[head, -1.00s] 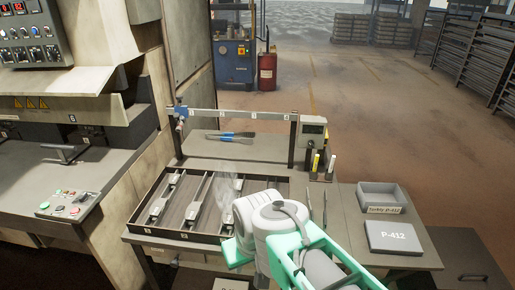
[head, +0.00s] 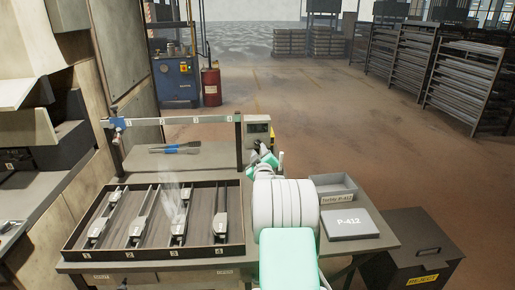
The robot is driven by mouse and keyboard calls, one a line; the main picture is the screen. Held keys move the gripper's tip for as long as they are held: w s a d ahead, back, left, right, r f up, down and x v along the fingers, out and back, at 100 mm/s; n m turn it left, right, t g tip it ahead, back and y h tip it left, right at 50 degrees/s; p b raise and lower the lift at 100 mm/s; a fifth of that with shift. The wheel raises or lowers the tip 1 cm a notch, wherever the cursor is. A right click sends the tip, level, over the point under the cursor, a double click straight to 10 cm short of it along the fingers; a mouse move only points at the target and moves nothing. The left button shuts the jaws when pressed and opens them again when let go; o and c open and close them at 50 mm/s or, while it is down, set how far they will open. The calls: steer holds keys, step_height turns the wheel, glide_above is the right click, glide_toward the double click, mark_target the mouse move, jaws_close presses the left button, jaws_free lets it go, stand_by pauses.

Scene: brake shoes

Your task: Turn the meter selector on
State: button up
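My gripper (head: 266,158) is just below and in front of the meter, seen from behind past my white and green arm links. Whether its fingers touch the meter, and whether they are open or shut, cannot be seen.
A dark tray (head: 72,240) with numbered slots holds several brake shoes at the left of the bench. Blue-handled brushes (head: 180,148) lie behind it. A dark reject bin (head: 412,250) stands at the right.

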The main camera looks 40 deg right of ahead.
mark_target(257, 144)
steer(key=x, duration=0.5)
steer(key=shift+w, duration=0.1)
jaws_close()
stand_by(0.4)
